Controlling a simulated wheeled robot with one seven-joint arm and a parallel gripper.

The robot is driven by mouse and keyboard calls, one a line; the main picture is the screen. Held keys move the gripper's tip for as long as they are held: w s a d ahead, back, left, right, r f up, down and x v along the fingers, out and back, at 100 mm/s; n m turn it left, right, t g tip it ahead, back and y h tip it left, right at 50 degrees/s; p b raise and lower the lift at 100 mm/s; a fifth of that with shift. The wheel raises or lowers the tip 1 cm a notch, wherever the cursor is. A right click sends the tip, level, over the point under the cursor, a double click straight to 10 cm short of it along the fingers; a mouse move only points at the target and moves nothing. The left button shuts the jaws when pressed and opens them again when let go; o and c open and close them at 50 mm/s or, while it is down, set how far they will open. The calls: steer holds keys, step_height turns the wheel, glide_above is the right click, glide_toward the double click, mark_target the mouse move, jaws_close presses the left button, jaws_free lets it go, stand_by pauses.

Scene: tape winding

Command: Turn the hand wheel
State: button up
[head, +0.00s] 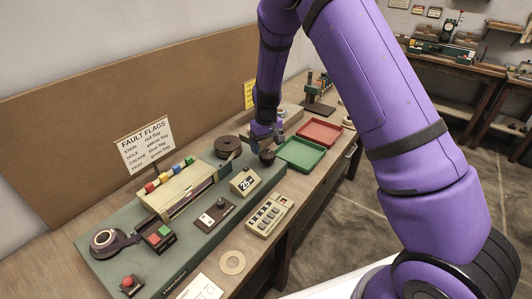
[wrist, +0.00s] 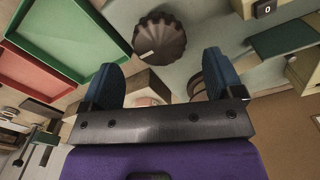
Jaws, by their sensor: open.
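The hand wheel is a dark, scalloped knob (head: 267,158) on the right end of the green winding machine (head: 215,226). In the wrist view the hand wheel (wrist: 160,40) shows its ribbed rim and a small white mark, just past the fingertips and roughly centred between them. My gripper (head: 262,135) hangs over that end of the machine, close to the wheel. In the wrist view its two blue fingers (wrist: 160,70) are spread apart with nothing between them. I cannot tell the exact gap between fingers and wheel.
A green tray (head: 300,153) and a red tray (head: 319,132) lie right of the wheel. A dark reel (head: 227,146) sits close behind the gripper on the left. A counter showing 25 (head: 245,183) and a keypad box (head: 268,216) stand in front.

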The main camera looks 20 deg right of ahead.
mark_target(267, 153)
steer(key=shift+f, duration=1.9)
steer(key=shift+c, duration=0.2)
steer(key=c, duration=0.9)
